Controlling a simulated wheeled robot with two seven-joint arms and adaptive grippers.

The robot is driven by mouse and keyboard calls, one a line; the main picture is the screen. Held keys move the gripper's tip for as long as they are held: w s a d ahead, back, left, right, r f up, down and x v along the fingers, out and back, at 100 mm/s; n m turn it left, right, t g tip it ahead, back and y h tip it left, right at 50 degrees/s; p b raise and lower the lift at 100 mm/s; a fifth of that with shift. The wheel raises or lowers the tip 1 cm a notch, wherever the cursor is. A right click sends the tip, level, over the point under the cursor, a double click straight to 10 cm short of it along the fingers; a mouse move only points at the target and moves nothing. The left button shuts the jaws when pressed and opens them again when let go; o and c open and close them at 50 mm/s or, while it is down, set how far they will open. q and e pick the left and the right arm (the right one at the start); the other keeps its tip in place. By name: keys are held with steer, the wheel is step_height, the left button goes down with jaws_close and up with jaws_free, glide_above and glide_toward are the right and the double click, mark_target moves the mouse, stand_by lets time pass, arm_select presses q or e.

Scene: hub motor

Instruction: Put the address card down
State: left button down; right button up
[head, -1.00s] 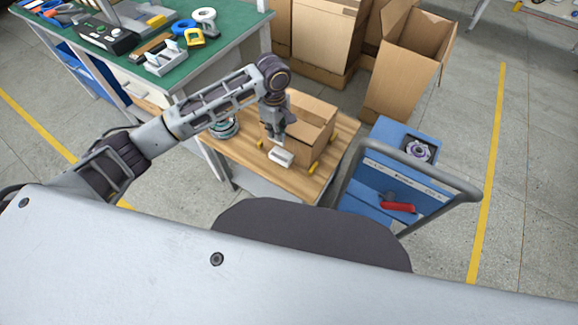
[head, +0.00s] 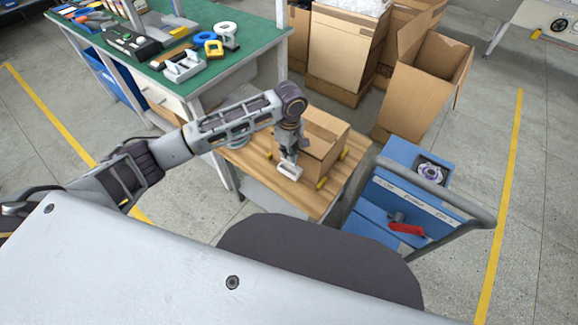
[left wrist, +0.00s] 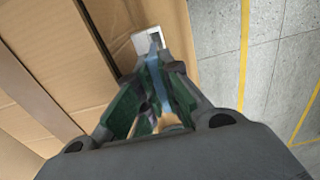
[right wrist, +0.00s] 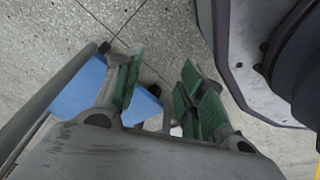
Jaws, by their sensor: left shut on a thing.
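My right gripper (right wrist: 157,95) is open and empty above the floor, and is outside the head view.
A blue cart (head: 385,196) with a grey handle, a round part (head: 431,172) and a red-handled tool (head: 406,229) stands right of the table. A green workbench (head: 150,62) with tools is at the back left. Tall cartons (head: 425,88) stand behind. The table's near corner is bare.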

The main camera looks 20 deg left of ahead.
mark_target(289, 163)
arm_select(q)
steer(key=shift+f, duration=1.35)
arm_select(e)
steer(key=shift+w+a+r, duration=0.35)
steer(key=shift+r, duration=0.3)
arm_select(q)
steer(key=shift+f+b, duration=0.35)
steer(key=shift+f, duration=1)
steer(key=shift+f+b, duration=0.4)
steer(key=shift+f, duration=0.35)
arm_select(e)
steer(key=shift+w+a+r, duration=0.3)
steer(key=shift+r, duration=0.4)
steer(key=shift+w+a+r, duration=0.3)
steer(key=shift+r, duration=0.35)
arm_select(q)
steer(key=shift+f, duration=0.1)
arm_select(e)
steer(key=shift+f, duration=0.2)
